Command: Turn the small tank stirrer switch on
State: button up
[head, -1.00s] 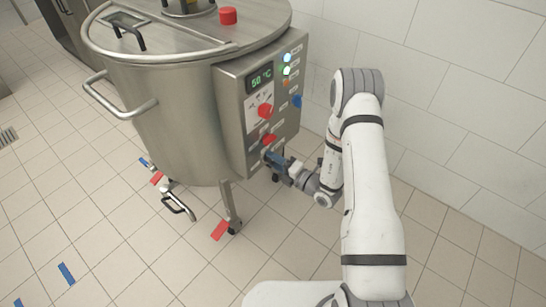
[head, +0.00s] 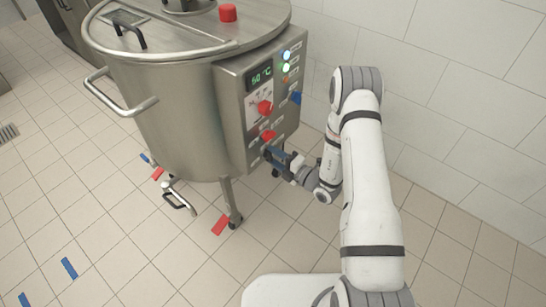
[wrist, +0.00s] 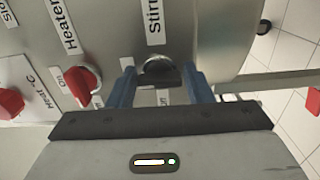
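The small tank (head: 170,110) is a steel vessel with a control panel (head: 251,140) on its right side. In the wrist view the stirrer switch (wrist: 159,71) is a black knob under a label that starts "Stirr". My gripper (wrist: 160,88) has its two blue fingers apart, one on each side of the black knob. I cannot tell whether the fingers touch it. In the head view my gripper (head: 270,152) is at the lower part of the panel and hides the stirrer switch.
A red heater knob (wrist: 82,84) sits left of the black knob, close to the left finger. Another red knob (wrist: 11,103) is farther left. A display (head: 261,76) reads 50 °C. A tiled wall (head: 440,90) stands behind on the right.

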jog(key=o, duration=0.4)
jog(key=shift+a, duration=0.1)
jog(key=shift+p+v, duration=0.5)
jog(key=shift+v, duration=3.45)
